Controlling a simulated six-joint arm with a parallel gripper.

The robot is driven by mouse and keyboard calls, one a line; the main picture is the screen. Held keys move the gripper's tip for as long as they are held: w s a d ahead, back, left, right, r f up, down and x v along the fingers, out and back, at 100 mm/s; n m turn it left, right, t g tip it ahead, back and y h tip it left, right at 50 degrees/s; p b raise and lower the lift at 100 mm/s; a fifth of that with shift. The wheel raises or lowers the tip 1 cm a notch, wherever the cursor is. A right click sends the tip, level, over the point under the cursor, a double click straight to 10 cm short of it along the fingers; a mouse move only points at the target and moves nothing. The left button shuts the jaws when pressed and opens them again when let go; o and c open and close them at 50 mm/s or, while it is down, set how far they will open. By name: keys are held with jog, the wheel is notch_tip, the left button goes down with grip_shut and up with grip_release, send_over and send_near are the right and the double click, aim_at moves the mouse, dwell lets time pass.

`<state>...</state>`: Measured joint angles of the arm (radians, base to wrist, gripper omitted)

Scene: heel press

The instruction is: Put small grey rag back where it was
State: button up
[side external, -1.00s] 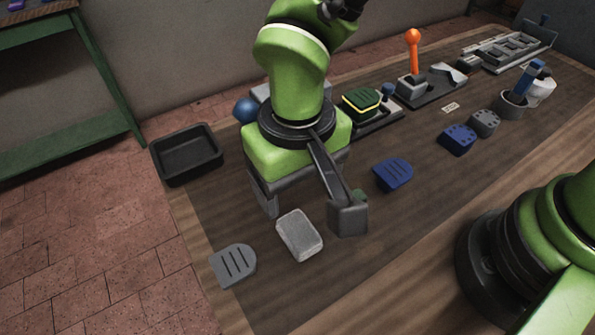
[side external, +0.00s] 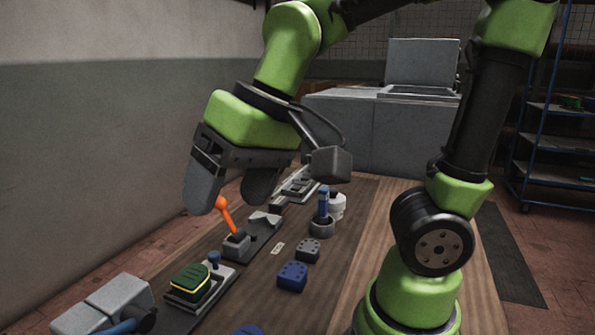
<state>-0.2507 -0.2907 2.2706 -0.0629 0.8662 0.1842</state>
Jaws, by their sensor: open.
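The small grey rag is not visible in the current view. My gripper (side external: 232,190) hangs in the air at the upper left of the bench, its two dark grey fingers apart and nothing visible between them. It appears in front of and above the press with the orange lever (side external: 226,217); the exact height cannot be told. The near part of the bench mat, where a light grey pad like the rag lay earlier, is outside the picture.
A green and yellow pad (side external: 190,282) sits on a grey fixture. A blue heel piece (side external: 292,276) and a grey heel piece (side external: 308,250) lie right of the press. A cup with a blue-handled tool (side external: 322,222) and a white jar (side external: 337,206) stand farther back.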

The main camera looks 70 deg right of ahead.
jog(key=s+d+r+m+t, duration=0.1)
jog(key=s+d+t, duration=0.1)
jog(key=s+d, duration=0.2)
jog(key=shift+s+d+r+t, duration=0.2)
jog(key=shift+s+r+t, duration=0.15)
jog(key=shift+s, duration=0.6)
